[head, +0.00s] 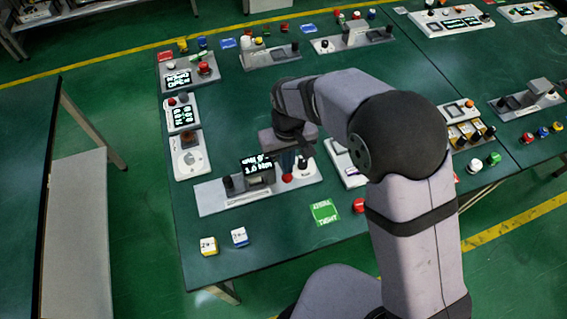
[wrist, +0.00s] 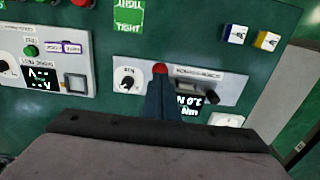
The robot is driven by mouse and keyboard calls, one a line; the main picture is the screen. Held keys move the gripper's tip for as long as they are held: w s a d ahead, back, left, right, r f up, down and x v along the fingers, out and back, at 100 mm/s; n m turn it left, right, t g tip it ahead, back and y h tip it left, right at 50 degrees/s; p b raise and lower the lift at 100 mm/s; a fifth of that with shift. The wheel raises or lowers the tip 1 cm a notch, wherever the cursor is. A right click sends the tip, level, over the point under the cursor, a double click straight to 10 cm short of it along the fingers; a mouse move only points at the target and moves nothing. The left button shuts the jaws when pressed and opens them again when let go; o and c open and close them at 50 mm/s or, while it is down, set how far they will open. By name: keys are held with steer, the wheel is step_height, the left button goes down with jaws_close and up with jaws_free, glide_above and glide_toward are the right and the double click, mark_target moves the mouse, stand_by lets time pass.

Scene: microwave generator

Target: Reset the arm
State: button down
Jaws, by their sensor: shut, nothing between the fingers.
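My gripper (head: 287,166) hangs over a long grey panel (head: 212,199) near the front of the green table. Its fingers are together with nothing between them. In the wrist view the closed fingertips (wrist: 161,82) point at a red button (wrist: 160,68) on that panel and overlap its lower edge. I cannot tell whether they touch it. In the head view the red button (head: 287,178) shows just below the fingertips. A black display with white text (head: 257,164) stands left of the fingers; in the wrist view the fingers partly hide it.
A black knob (wrist: 127,83) is on the same panel. A green tag (head: 324,212), a yellow-and-white cube (head: 208,246) and a blue-and-white cube (head: 239,237) lie in front. Other control panels (head: 188,154) stand left, behind and right. The front left table is mostly clear.

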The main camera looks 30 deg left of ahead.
steer(key=shift+r+p, duration=0.35)
steer(key=shift+r, duration=0.35)
steer(key=shift+w+a, duration=0.15)
steer(key=shift+a, duration=0.05)
steer(key=s+d+f+g+h, duration=0.2)
steer(key=s+d+f, duration=0.2)
steer(key=s+d, duration=0.65)
steer(key=w+d+r+m+t+y, duration=0.1)
steer(key=d+r+m, duration=0.3)
steer(key=d, duration=0.8)
steer(key=w+d+r+m+t+y, duration=0.1)
steer(key=d+r+m, duration=0.3)
steer(key=d, duration=0.8)
steer(key=shift+w+r+m, duration=0.4)
steer(key=shift+w+m, duration=0.05)
steer(key=shift+m, duration=0.05)
